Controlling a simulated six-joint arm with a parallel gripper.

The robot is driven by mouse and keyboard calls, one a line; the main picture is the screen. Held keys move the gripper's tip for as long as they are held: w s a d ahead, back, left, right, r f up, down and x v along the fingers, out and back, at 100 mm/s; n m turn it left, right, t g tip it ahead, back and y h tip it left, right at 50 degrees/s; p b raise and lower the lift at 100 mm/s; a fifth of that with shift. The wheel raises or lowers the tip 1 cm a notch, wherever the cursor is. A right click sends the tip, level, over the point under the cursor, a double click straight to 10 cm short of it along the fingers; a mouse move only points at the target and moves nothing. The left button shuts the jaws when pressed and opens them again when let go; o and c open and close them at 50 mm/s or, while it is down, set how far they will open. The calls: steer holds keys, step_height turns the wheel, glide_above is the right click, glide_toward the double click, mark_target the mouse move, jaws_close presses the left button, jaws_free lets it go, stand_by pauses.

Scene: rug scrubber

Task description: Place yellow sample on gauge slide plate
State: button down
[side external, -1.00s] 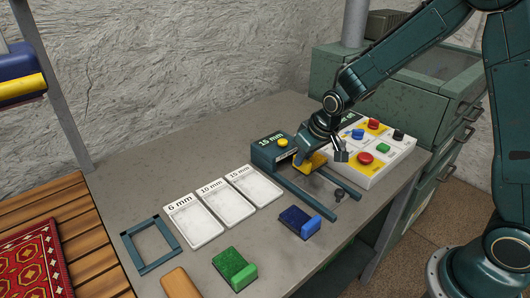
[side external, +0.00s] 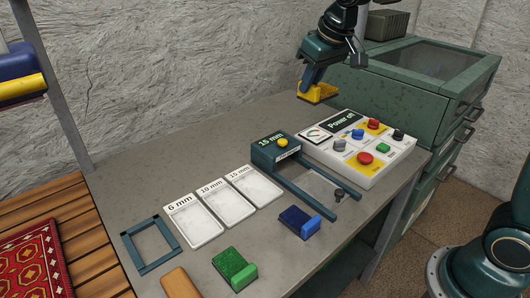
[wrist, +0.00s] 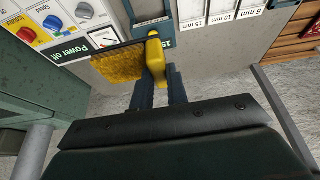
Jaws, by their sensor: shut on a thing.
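The yellow sample (side external: 318,92) is held in my gripper (side external: 307,82), high above the back of the bench behind the control panel. In the wrist view, my gripper (wrist: 160,78) is shut on the smooth yellow grip end of the yellow sample (wrist: 118,68), and its fuzzy pile shows to the left. The gauge (side external: 270,152) is a dark teal block marked 15 mm with a yellow button. Its two rails run toward the front right, and the slide plate (side external: 318,184) between them looks bare. My gripper and the sample are well apart from the gauge.
A blue sample (side external: 298,220) and a green sample (side external: 233,267) lie in front. White trays marked 6 mm (side external: 193,220), 10 mm (side external: 226,203) and 15 mm (side external: 256,186) lie left of the gauge.

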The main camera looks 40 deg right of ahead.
steer(key=w+a, duration=0.1)
steer(key=w, duration=1.7)
steer(key=x, duration=0.6)
steer(key=shift+w+a, duration=0.3)
step_height(320, 180, down, 16)
steer(key=shift+r, duration=0.2)
stand_by(0.3)
steer(key=shift+f, duration=2.1)
steer(key=shift+f, duration=0.15)
